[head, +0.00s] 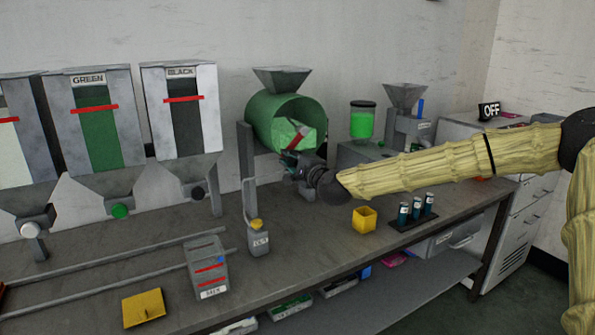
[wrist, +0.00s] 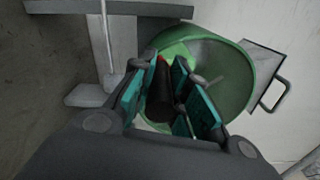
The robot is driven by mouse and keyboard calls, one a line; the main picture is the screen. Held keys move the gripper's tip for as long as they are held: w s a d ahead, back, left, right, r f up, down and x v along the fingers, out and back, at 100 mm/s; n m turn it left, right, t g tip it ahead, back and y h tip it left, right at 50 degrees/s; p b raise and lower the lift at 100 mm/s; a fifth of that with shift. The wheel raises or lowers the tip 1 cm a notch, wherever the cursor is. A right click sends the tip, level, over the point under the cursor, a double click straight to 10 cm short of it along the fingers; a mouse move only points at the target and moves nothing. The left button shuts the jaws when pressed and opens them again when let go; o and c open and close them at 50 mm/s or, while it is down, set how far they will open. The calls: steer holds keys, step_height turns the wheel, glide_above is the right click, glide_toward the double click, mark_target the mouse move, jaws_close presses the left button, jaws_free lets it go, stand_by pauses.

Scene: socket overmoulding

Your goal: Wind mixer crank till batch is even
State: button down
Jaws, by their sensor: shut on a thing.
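The mixer is a green drum (head: 262,118) lying on its side on a stand, with a grey hopper above it. Light green material (head: 290,132) shows in the drum's open mouth; I cannot tell how even it is. My gripper (head: 297,165) is in front of the drum's lower right side. In the wrist view, my gripper (wrist: 170,105) is shut on a dark handle with a red tip (wrist: 160,92), in front of the green drum (wrist: 225,75). It looks like the crank handle. The rest of the crank is mostly hidden by my fingers.
GREEN (head: 98,130) and BLACK (head: 186,115) hoppers stand at left. A small grey bottle (head: 258,238), a yellow cup (head: 364,220) and a rack of blue vials (head: 415,212) stand on the bench. A grey box (head: 207,268) and yellow pad (head: 143,307) lie in front.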

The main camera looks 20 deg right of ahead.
step_height(320, 180, up, 6)
steer(key=a+m+b, duration=0.2)
steer(key=m+b, duration=0.3)
steer(key=m, duration=0.3)
steer(key=shift+s+a, duration=0.2)
steer(key=shift+r, duration=0.15)
steer(key=c, duration=1.4)
jaws_free()
steer(key=shift+o, duration=0.4)
steer(key=shift+s+d, duration=0.15)
steer(key=shift+s, duration=0.35)
steer(key=s+d, duration=0.2)
steer(key=s, duration=0.9)
